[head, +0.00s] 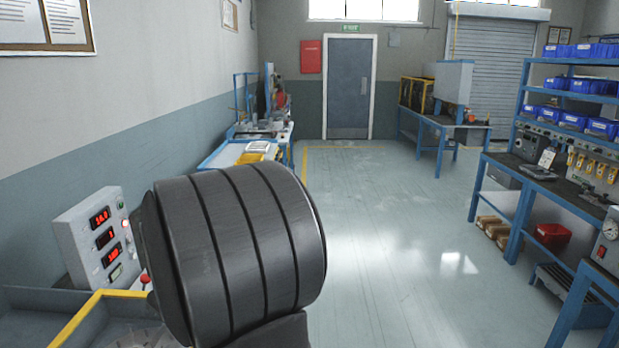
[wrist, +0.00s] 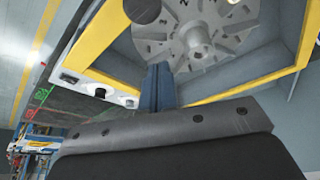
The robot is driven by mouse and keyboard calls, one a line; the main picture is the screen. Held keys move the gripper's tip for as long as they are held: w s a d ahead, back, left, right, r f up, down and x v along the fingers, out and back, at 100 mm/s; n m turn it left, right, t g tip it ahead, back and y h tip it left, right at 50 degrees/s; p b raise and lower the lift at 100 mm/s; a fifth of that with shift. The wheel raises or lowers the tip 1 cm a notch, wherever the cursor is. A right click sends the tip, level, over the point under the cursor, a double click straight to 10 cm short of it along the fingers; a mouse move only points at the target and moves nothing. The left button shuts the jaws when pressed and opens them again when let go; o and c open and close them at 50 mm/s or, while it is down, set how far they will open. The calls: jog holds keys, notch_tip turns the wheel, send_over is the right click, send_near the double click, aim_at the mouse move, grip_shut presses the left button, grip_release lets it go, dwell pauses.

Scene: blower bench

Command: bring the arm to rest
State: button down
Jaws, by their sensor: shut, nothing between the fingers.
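My gripper (wrist: 158,70) shows in the wrist view as narrow blue-grey fingers rising from the dark bolted mount at the bottom. The fingers are together and hold nothing. Beyond them is a round grey disc (wrist: 245,45) with a central hub, numbers and slots, inside a yellow-edged frame (wrist: 250,92). I cannot tell the exact gap between fingertips and disc; no contact is clear. In the head view, my own large dark arm link fills the lower middle and my gripper is not visible. A small part of the disc (head: 148,338) shows at the bottom left.
A control box (head: 95,240) with red displays stands left of my arm, close to it. A yellow edge (head: 85,318) runs in front. Blue shelving (head: 520,120) and benches line the right. The open floor (head: 400,240) in the middle is clear.

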jog(key=shift+x, duration=1.05)
jog(key=shift+d+f, duration=0.15)
jog(key=shift+f, duration=0.15)
jog(key=shift+s+d, duration=0.45)
jog(key=shift+d, duration=0.4)
jog(key=shift+s+d, duration=0.4)
jog(key=shift+d, duration=0.4)
